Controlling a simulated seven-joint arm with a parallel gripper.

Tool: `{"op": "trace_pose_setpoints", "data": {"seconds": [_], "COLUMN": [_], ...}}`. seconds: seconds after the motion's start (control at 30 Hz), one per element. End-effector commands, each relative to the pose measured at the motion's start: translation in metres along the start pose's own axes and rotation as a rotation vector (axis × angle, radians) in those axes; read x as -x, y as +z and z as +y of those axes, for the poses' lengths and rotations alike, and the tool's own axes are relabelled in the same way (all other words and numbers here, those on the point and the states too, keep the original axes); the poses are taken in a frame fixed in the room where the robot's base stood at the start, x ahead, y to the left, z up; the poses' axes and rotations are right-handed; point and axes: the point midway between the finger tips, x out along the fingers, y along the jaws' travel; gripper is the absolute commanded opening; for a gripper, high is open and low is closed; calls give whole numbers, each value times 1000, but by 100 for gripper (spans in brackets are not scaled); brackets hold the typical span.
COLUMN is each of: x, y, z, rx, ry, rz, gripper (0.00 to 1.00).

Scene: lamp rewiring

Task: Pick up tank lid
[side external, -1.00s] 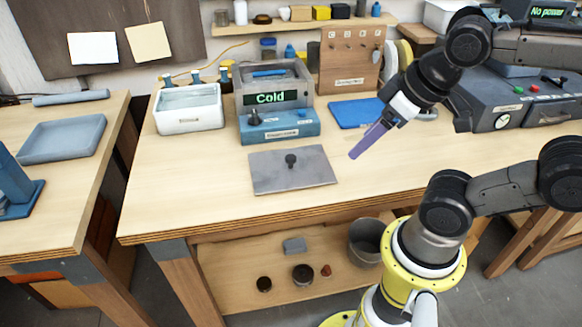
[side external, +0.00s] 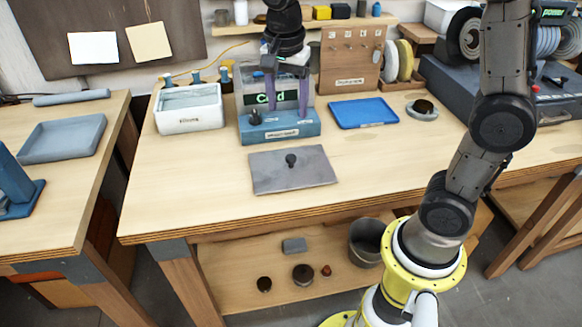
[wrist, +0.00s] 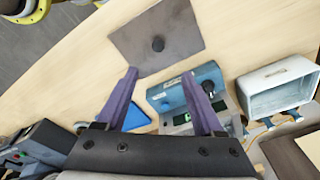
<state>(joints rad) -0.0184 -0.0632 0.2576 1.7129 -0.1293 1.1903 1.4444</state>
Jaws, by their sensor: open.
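The tank lid (side external: 275,172) is a flat grey plate with a dark round knob (side external: 291,160) at its middle. It lies flat on the workbench, in front of the blue-based tank unit (side external: 279,127). In the wrist view the lid (wrist: 180,30) is at the top, beyond the fingertips. My gripper (side external: 286,108) has two purple fingers pointing down, spread apart and empty. In the side view it hangs in front of the tank unit's display, partly covering it, behind and above the lid. In the wrist view the gripper (wrist: 162,88) is also open, with nothing between its fingertips.
A white bin (side external: 188,122) stands left of the tank unit. A blue tray (side external: 363,113) and a small round grey dish (side external: 422,114) lie to the right. A wooden pegboard stand (side external: 350,65) is behind. The bench around the lid is clear.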

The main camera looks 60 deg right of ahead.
Motion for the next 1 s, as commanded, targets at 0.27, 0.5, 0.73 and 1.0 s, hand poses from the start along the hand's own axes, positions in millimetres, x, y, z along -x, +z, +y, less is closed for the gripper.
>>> {"op": "trace_pose_setpoints", "data": {"seconds": [0.27, 0.5, 0.73, 1.0], "x": [-37, -80, -97, -132], "y": [2, 2, 2, 1], "z": [1, 2, 2, 4], "rx": [7, 6, 7, 8], "ry": [32, 30, 27, 29], "rz": [-7, -6, -6, -7], "gripper": [70, 70, 70, 70]}}
